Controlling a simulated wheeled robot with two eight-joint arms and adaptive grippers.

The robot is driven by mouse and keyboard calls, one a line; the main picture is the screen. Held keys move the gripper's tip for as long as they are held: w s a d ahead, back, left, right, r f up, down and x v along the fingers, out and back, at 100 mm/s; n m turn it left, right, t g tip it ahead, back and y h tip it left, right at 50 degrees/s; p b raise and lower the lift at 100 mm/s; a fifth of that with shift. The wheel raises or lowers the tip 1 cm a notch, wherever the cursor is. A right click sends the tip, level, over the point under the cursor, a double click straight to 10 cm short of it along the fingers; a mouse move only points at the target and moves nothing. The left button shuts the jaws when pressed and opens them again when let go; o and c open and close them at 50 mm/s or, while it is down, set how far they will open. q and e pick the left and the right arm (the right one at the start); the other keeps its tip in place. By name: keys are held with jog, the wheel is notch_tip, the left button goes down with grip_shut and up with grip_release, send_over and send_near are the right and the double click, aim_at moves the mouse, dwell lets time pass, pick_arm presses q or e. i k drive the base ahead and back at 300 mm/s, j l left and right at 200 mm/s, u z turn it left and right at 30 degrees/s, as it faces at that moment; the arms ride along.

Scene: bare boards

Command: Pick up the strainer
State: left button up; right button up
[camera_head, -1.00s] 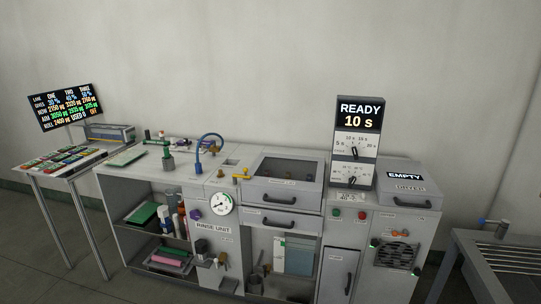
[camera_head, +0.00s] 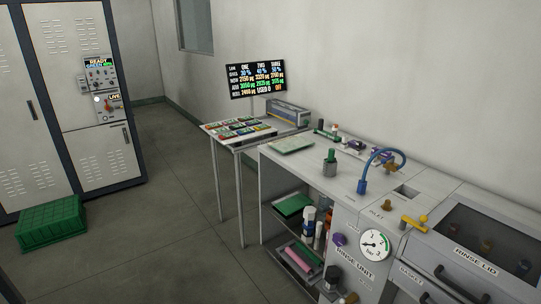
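I cannot make out a strainer in this view. The rinse unit (camera_head: 343,215) stands at the right, with a round gauge (camera_head: 375,245), a blue hose (camera_head: 378,160) and a yellow-handled tap (camera_head: 414,222). Its rinse lid (camera_head: 470,238) is down, and dark shapes show faintly through its window. Open shelves under the worktop hold bottles (camera_head: 308,222), a green item (camera_head: 292,204) and a pink roll (camera_head: 298,260). Small dark items at the bottom edge below the gauge are cut off and unclear. Neither of my grippers is in view.
A side table (camera_head: 235,137) with coloured cards stands left of the unit, below a display screen (camera_head: 257,77). A tall cabinet (camera_head: 100,160) and a green crate (camera_head: 50,224) are at the left. The floor (camera_head: 170,230) between them is clear.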

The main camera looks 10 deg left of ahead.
aim_at(330, 164)
jog(key=i+j+u, duration=0.15)
jog(key=i+u, duration=0.8)
jog(key=i+z, duration=0.25)
jog(key=i+j+z, duration=0.25)
jog(key=i, duration=0.2)
